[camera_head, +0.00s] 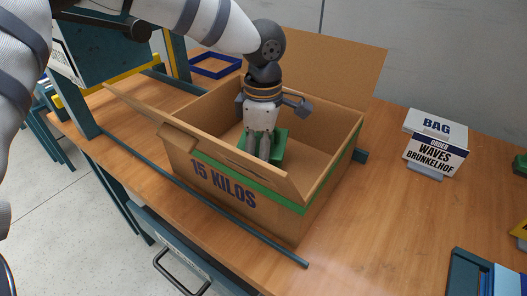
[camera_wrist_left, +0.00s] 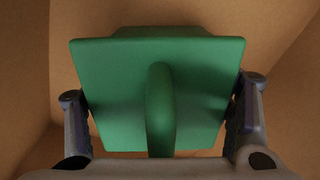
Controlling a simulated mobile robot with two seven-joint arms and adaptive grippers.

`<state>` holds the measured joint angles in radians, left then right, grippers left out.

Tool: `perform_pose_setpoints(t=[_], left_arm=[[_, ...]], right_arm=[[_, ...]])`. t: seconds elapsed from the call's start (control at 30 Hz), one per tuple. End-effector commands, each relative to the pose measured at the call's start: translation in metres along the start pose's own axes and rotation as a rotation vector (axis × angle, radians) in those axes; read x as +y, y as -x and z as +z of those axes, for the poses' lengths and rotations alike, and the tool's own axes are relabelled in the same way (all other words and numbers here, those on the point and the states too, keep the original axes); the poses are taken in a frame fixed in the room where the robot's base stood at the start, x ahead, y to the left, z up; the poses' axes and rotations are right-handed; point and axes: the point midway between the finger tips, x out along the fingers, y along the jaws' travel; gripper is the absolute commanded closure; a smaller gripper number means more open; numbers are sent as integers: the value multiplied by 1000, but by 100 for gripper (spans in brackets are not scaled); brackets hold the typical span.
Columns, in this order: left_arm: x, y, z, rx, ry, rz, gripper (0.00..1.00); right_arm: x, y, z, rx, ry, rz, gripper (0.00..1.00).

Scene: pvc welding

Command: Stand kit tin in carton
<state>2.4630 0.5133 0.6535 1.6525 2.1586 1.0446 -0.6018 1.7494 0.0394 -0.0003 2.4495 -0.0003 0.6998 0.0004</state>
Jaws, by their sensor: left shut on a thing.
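The open carton (camera_head: 205,181), brown with a green stripe and "15 KILOS" on its side, stands on the wooden table with its flaps spread. My left gripper (camera_head: 258,150) reaches down inside it, shut on the green kit tin (camera_head: 279,145). In the left wrist view the tin (camera_wrist_left: 200,80) fills the middle, with a rounded green handle-like bar (camera_wrist_left: 160,105) toward me and a finger at each side. Brown carton board surrounds it. I cannot tell whether the tin's base touches the carton floor. My right gripper is not in view.
A white "BAG" box sign (camera_head: 436,140) stands at the right. A blue tray (camera_head: 470,275) lies at the lower right. A blue frame (camera_head: 215,66) lies behind the carton. A thin teal rail (camera_head: 225,216) runs along the front edge.

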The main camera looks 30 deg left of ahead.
Motion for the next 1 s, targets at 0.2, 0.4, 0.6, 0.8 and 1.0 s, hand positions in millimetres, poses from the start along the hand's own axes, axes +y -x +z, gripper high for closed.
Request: perform_pose_setpoints(t=[0.2, 0.4, 0.6, 0.8, 1.0], left_arm=[[0, 1, 0, -1, 0, 3, 75], [0, -1, 0, 0, 0, 2, 6], [0, -1, 0, 0, 0, 2, 6], [1, 8, 0, -1, 1, 4, 6], [2, 61, 0, -4, 2, 10, 6]], right_arm=[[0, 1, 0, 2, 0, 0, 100], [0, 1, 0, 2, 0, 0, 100], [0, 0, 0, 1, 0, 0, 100], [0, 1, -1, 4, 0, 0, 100], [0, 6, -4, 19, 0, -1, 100]])
